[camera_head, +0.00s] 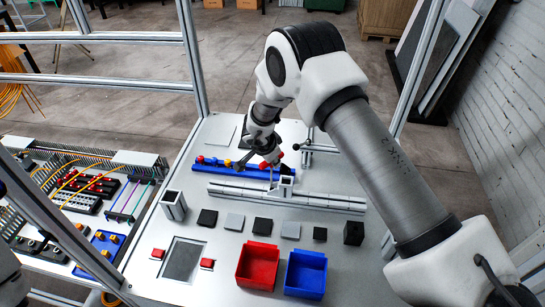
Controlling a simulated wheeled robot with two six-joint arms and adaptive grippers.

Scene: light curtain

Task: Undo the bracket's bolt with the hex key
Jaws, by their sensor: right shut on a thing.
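My right gripper (262,157) reaches down over the back of the work table. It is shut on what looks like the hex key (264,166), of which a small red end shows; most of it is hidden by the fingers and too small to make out. The bracket (286,181) stands on the aluminium rail (325,200), just right of and below the gripper. Its bolt is too small to tell, and I cannot tell whether the key touches it. My left gripper is out of view; only part of my left arm shows at the lower left edge.
A blue holder (233,171) with red and yellow-tipped tools lies behind the rail. In front are several dark and grey blocks, a red bin (257,266) and a blue bin (306,274). Aluminium frame posts (193,60) border the table. A wired panel (85,190) stands left.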

